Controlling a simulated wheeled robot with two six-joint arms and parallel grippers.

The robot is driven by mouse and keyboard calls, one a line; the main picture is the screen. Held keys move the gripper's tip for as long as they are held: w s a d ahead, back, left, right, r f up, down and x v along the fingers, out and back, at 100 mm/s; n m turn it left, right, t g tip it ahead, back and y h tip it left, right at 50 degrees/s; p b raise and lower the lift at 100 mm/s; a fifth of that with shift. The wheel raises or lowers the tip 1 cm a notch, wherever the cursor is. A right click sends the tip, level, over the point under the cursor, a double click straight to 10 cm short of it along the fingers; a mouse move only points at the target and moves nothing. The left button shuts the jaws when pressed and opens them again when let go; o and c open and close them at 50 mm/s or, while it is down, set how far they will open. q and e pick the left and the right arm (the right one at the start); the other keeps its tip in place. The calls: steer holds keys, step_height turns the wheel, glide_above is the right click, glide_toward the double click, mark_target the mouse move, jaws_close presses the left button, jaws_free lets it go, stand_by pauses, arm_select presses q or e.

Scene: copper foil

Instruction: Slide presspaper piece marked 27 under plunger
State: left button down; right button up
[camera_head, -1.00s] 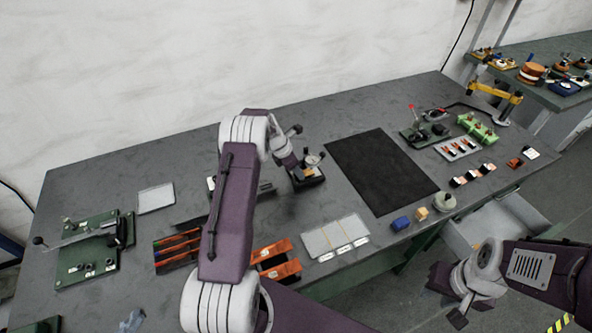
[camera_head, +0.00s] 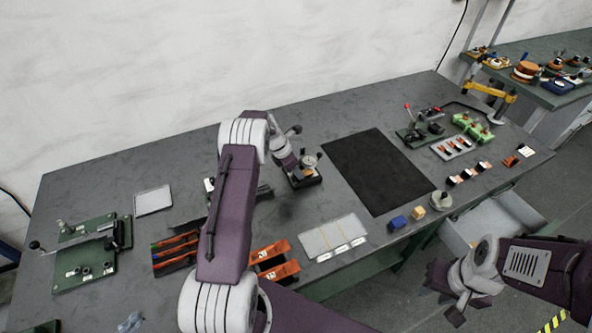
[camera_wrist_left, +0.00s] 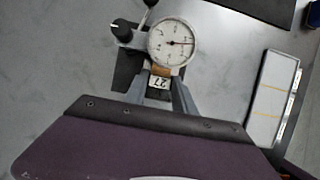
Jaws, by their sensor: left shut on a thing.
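The presspaper piece marked 27 (camera_wrist_left: 160,71) is tan, with a white label reading 27, in the left wrist view. My left gripper (camera_wrist_left: 161,88) is shut on it, a finger on each side of the label. The tan end points at the dial gauge (camera_wrist_left: 172,43) and meets the lower edge of its round white face in this view. The dial hides the plunger tip, so I cannot tell whether the piece is under it. In the head view the gauge (camera_head: 309,161) stands beside my left gripper (camera_head: 297,172). My right gripper (camera_head: 459,303) hangs off the table's front edge, away from the gauge.
A black mat (camera_head: 378,170) lies right of the gauge. A pale tray (camera_head: 333,237) with labels lies in front, and orange holders (camera_head: 275,262) stand beside my left arm. A green lever fixture (camera_head: 90,250) is at far left. An open drawer (camera_head: 490,222) juts out at right.

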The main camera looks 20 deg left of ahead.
arm_select(q)
steer(key=shift+f, duration=0.15)
stand_by(0.6)
steer(key=c, duration=1.3)
jaws_free()
steer(key=shift+c, duration=0.2)
steer(key=shift+r+p, duration=1.55)
steer(key=shift+r, duration=0.05)
steer(key=o, duration=0.5)
steer(key=shift+f, duration=0.1)
steer(key=shift+o, duration=0.2)
